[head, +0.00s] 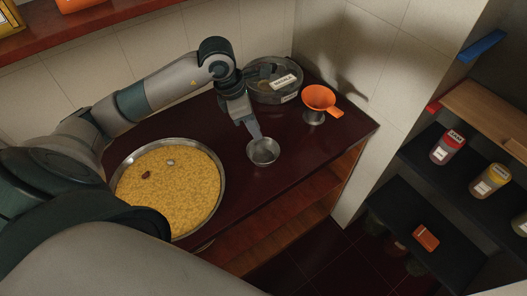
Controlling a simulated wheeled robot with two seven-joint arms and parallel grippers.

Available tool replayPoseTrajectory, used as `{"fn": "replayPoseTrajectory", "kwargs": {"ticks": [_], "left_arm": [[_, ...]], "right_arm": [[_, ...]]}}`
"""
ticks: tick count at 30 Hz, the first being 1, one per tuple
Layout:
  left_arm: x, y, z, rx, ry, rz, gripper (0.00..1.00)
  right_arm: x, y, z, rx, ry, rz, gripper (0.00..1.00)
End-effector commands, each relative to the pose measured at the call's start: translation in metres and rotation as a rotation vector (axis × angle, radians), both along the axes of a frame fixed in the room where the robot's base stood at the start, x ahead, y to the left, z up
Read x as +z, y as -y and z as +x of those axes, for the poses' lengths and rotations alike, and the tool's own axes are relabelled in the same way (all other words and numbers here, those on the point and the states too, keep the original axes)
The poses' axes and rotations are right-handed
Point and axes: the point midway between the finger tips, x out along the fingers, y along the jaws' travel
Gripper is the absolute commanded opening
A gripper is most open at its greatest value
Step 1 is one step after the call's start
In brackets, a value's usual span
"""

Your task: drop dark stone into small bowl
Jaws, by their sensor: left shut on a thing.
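The small bowl (263,151) is a round metal cup on the dark red counter, right of the big pan. My left gripper (256,134) reaches in from the upper left, its fingertips just above the bowl's far rim. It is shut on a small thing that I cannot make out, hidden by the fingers. I cannot identify the dark stone for certain. A reddish-brown lump (146,175) and a grey lump (171,162) lie on yellow grains (180,195) in the wide metal pan (220,193). My right gripper is not in view.
A round, clear-lidded container (288,96) and an orange funnel (319,98) on a metal stand are behind the bowl. The counter (225,134) is clear between pan and bowl. Dark shelves (466,186) at right hold several jars and an orange box (425,238).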

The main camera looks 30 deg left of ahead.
Motion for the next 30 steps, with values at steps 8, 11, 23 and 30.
{"fn": "replayPoseTrajectory", "kwargs": {"ticks": [8, 11, 23, 30], "left_arm": [[-0.018, 0.0, 0.0, 0.0, 0.001, -0.001, 0.0], [-0.019, 0.0, 0.0, 0.0, 0.001, -0.001, 0.0], [-0.018, 0.0, 0.0, 0.0, 0.001, -0.001, 0.36], [-0.018, 0.0, 0.0, -0.001, 0.002, 0.0, 0.36]], "right_arm": [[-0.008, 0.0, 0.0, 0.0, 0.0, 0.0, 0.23], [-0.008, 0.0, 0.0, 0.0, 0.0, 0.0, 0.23], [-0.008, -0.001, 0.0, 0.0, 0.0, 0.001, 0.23], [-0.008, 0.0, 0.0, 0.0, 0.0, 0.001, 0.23]]}}
